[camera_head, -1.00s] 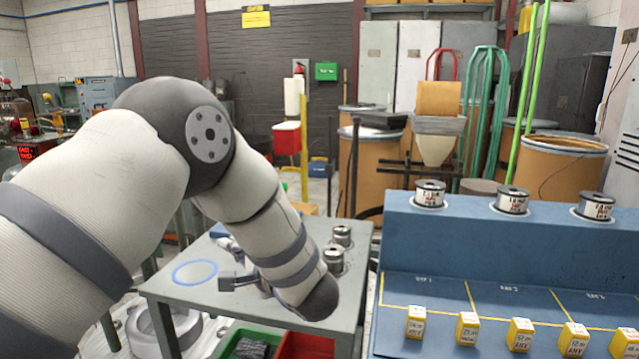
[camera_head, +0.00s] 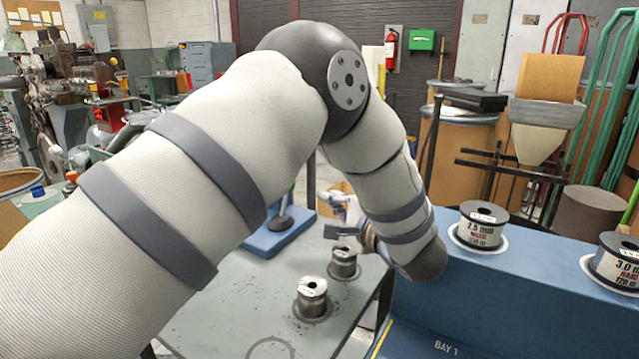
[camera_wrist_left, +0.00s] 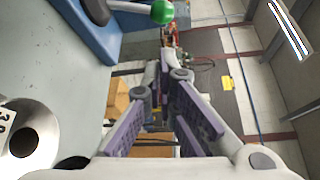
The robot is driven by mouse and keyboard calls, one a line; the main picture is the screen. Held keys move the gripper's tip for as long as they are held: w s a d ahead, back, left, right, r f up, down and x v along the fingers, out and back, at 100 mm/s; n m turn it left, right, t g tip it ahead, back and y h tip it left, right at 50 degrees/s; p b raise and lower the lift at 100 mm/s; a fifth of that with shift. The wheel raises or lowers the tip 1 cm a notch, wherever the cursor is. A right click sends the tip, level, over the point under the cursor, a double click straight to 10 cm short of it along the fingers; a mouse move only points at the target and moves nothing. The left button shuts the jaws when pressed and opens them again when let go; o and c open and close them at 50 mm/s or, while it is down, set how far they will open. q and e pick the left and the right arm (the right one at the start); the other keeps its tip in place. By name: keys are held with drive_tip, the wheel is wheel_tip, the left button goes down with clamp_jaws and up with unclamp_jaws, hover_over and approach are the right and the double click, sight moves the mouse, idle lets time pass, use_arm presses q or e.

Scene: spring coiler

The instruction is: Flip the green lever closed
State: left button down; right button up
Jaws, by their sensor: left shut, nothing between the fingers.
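The green lever shows in the left wrist view as a round green knob (camera_wrist_left: 162,11) at the top edge, on a pale rod beside a blue base (camera_wrist_left: 92,38). In the head view the blue base (camera_head: 262,243) stands on the grey table, with a dark rod foot on it; the knob is mostly hidden behind my left arm. My left gripper (camera_head: 343,231) is shut and empty, partly hidden by its own wrist, to the right of the blue base. In the left wrist view its fingers (camera_wrist_left: 168,75) point past the knob, apart from it. My right gripper is not in view.
Two metal spools (camera_head: 312,298) stand on the grey table (camera_head: 230,315). A blue bench (camera_head: 480,300) with labelled wire spools (camera_head: 480,225) is on the right. Boxes and drums stand behind. The table's front is clear.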

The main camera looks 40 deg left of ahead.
use_arm(q)
drive_tip(key=shift+s, duration=0.15)
drive_tip(key=x, duration=1)
drive_tip(key=shift+f, duration=0.1)
